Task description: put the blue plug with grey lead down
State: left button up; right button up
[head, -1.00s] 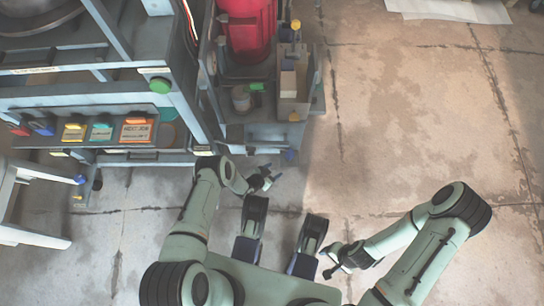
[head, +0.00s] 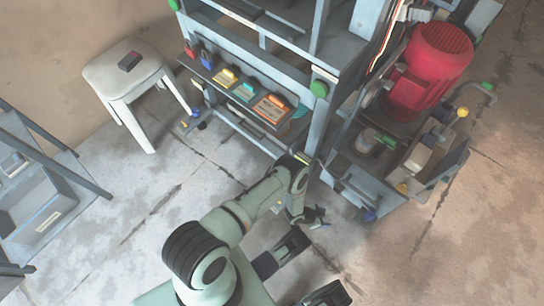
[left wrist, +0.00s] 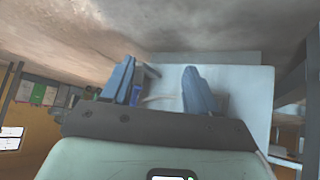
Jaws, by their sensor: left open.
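My left gripper (head: 315,216) is low over the floor by the near corner of the grey press frame. In the left wrist view its two blue fingers (left wrist: 160,75) stand apart with a gap between them, and I see no plug clasped there. A small blue piece (left wrist: 107,92) shows beside the left finger in that view; I cannot tell if it is the plug. A thin pale curve shows between the fingers, perhaps a lead. In the head view I cannot make out the plug for sure.
The grey press frame (head: 318,110) carries a shelf of coloured cards (head: 272,108). A cart with a red motor (head: 430,70) stands to its right. The floor between stool and arm is clear.

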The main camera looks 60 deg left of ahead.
pick_arm(q)
jog(key=s+a+r+n+g, duration=0.2)
jog(key=s+r, duration=0.3)
jog(key=s, duration=0.4)
jog(key=s+a+r+n+g+y, duration=0.1)
jog(key=s+r+n+g, duration=0.3)
jog(key=s, duration=0.5)
jog(key=s+a+r+n+g, duration=0.2)
jog(key=s+r, duration=0.4)
jog(key=s, duration=0.3)
jog(key=shift+a+r+n+g+y, duration=0.2)
jog(key=shift+a+n+g+y, duration=0.15)
jog(key=shift+a+n, duration=0.35)
jog(key=shift+d, duration=0.1)
